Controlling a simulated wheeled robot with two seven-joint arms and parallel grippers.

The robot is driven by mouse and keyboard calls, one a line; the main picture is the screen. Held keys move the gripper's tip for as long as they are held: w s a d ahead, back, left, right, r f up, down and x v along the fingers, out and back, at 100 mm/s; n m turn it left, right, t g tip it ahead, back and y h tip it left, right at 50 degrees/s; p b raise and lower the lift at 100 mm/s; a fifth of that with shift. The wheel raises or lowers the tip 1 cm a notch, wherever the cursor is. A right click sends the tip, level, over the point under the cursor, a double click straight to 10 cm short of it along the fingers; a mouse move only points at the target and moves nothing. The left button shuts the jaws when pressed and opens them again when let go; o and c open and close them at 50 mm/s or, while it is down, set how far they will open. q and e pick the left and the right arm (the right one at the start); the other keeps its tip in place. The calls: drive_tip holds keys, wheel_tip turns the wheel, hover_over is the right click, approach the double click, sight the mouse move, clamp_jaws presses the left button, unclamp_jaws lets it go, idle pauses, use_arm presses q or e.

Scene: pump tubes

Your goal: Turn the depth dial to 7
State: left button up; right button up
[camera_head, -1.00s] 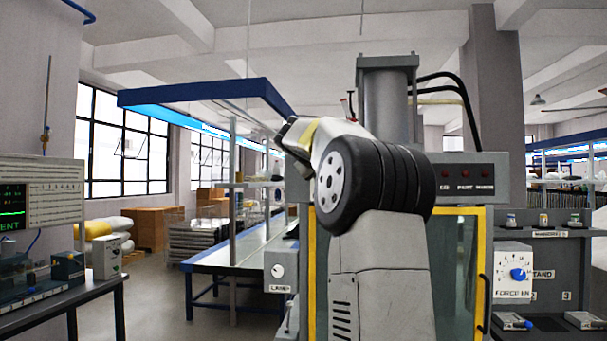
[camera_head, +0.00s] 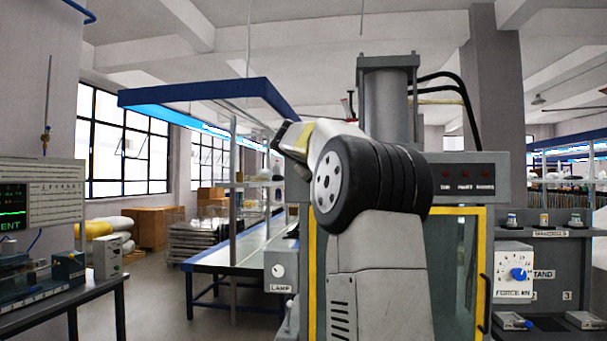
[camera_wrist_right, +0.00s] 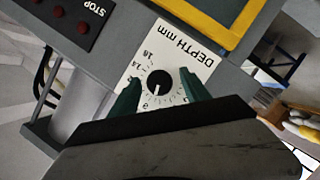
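The depth dial (camera_wrist_right: 159,82) is a round black knob with a white pointer mark on a white plate (camera_wrist_right: 172,48) lettered "DEPTH mm", which appears upside down in the right wrist view. The pointer mark points toward the bottom of that picture; the number it meets is too small to read. My right gripper (camera_wrist_right: 160,92) has its two green fingers apart on either side of the knob, with plate showing between them and the knob. In the head view my arm blocks the middle, and the depth dial is not visible there. My left gripper is not in view.
A grey press (camera_head: 387,95) with a yellow-framed door (camera_head: 481,270) stands behind my arm. A force dial with a blue knob (camera_head: 518,274) is at right, a lamp switch (camera_head: 278,271) at left. Red buttons (camera_wrist_right: 83,28) sit near the depth plate.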

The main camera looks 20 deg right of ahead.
drive_tip(key=v, duration=0.8)
drive_tip(key=shift+f, duration=0.1)
idle(0.4)
